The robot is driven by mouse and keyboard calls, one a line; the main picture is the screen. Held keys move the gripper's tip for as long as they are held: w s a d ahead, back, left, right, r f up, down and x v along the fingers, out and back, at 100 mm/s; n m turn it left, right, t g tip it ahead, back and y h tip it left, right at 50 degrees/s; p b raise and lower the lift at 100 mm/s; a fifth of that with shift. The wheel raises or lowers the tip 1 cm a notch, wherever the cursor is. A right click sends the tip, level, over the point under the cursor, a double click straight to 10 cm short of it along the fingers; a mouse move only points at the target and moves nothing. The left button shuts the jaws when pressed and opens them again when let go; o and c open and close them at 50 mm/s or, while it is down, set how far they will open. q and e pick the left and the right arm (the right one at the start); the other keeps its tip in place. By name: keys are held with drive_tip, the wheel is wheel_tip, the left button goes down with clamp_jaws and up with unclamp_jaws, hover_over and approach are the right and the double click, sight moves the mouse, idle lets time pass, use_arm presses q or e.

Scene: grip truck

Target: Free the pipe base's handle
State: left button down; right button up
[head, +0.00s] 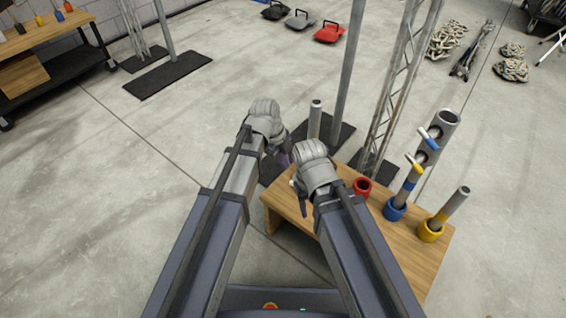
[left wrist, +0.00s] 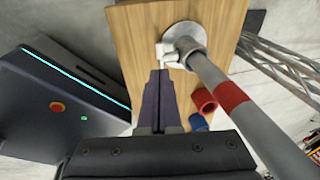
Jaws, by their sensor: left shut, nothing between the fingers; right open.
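The pipe base (left wrist: 185,33) is a round light disc on the wooden bench, with a grey pipe (left wrist: 215,80) with a red band rising from it. Its white handle (left wrist: 167,54) sticks out at the base's near side in the left wrist view. My left gripper (left wrist: 158,76) is shut and empty, its tips right by the handle; I cannot tell whether they touch. In the head view the pipe's top (head: 315,112) shows behind the arms; the base is mostly hidden. My left gripper (head: 284,160) is left of the pipe. My right gripper (head: 302,207) is open, nearer, over the bench.
The wooden bench (head: 432,262) also bears a red ring (head: 362,187), a blue ring (head: 395,208) and a yellow ring (head: 431,230) with pipes in the latter two. A metal truss (head: 402,80) and a post (head: 349,70) stand behind.

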use_arm(q)
drive_tip(key=b+x, duration=0.8)
drive_tip(key=x, duration=0.2)
drive_tip(key=shift+f+b, duration=0.1)
drive_tip(key=shift+b, duration=0.3)
use_arm(e)
wheel_tip(320, 180, down, 10)
use_arm(q)
drive_tip(key=shift+a+f, duration=0.1)
drive_tip(key=shift+a, duration=0.05)
use_arm(e)
drive_tip(key=shift+a, duration=0.2)
